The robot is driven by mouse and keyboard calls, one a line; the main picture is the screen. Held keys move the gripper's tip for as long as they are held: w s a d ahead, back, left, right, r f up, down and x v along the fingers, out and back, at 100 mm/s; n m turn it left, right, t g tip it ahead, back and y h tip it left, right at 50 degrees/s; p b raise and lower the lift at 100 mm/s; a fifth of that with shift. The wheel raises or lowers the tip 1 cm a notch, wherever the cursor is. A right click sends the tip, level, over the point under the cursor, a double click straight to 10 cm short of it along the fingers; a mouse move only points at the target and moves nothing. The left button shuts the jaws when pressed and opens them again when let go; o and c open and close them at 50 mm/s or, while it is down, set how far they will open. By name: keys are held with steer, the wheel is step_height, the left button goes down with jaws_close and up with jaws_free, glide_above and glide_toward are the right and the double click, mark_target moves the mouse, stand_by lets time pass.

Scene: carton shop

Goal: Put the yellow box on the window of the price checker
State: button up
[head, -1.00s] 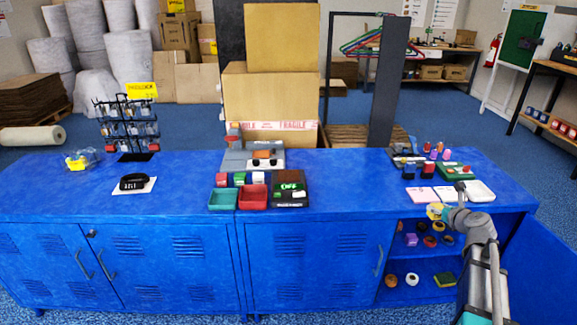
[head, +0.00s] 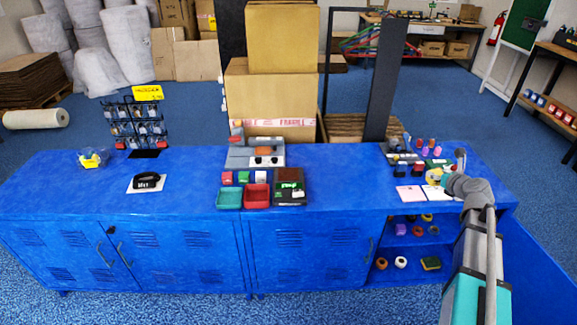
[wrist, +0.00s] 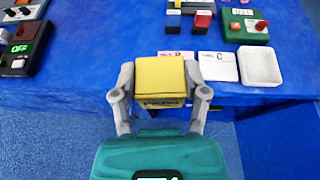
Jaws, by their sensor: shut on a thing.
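My gripper (wrist: 162,95) is shut on the yellow box (wrist: 160,78), one finger on each side of it. In the wrist view the box is held above the counter's front edge, apart from the cards behind it. In the head view my arm largely hides the gripper and box. A dark device with a green lit "OFF" display (head: 290,188) stands mid-counter; it also shows at the left of the wrist view (wrist: 27,38). It may be the price checker, but I cannot tell for sure. A grey machine (head: 256,154) stands behind it.
Pink card (wrist: 178,57), white card (wrist: 217,66) and white tray (wrist: 260,66) lie near the gripper. A green board with a red knob (wrist: 247,27) is behind them. Green (head: 229,198) and red (head: 256,195) trays sit mid-counter. Open shelves (head: 415,245) are below right.

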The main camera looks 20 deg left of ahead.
step_height(320, 180, up, 25)
steer(key=p, duration=2.4)
steer(key=shift+a+r, duration=0.1)
